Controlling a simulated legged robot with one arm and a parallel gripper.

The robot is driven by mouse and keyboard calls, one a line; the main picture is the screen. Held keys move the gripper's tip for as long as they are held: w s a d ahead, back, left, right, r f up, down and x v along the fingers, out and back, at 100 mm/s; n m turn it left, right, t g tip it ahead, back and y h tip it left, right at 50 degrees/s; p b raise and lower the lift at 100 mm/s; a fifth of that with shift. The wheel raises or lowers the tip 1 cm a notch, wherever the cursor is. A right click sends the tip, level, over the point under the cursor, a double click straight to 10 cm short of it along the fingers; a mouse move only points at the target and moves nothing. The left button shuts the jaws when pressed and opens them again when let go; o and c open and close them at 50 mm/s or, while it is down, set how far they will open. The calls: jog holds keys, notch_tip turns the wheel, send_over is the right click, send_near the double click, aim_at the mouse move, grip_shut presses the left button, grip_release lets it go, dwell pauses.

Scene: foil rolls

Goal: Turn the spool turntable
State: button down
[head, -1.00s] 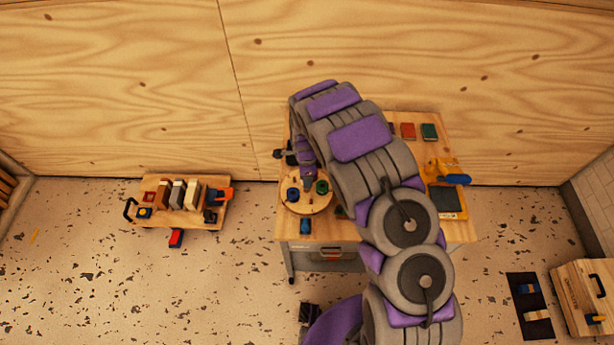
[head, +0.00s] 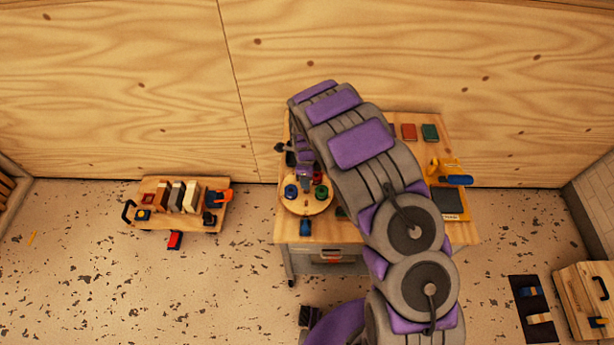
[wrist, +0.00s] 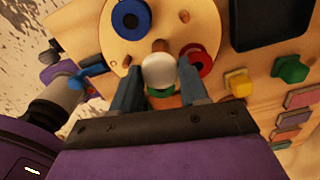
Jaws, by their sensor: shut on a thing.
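The spool turntable (head: 306,207) is a round wooden disc on the left side of the table. In the wrist view the disc (wrist: 97,28) carries a blue spool (wrist: 126,30), a red spool (wrist: 209,60) and a green spool partly hidden behind my fingers. In the head view the blue spool (head: 291,191), green spool (head: 321,192) and red spool (head: 318,177) show on it. My gripper (wrist: 159,78) is over the disc, its two grey-blue fingers shut around a pale rounded knob (wrist: 158,69). The knob's lower part is hidden.
The table (head: 440,130) also holds a red block (head: 408,132), a green block (head: 430,132) and a yellow-and-blue tool (head: 455,178). A low wooden cart (head: 150,190) stands to the left. A wooden crate (head: 585,300) is at the right.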

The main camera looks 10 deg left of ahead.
jog(key=shift+w+a+r, duration=0.1)
jog(key=shift+w+a, duration=0.05)
jog(key=c, duration=1)
grip_release()
jog(key=o, duration=0.4)
jog(key=shift+a, duration=0.1)
jog(key=shift+r, duration=0.35)
notch_tip(320, 180, up, 16)
jog(key=p, duration=0.2)
jog(key=shift+r+p, duration=0.15)
jog(key=shift+p, duration=0.15)
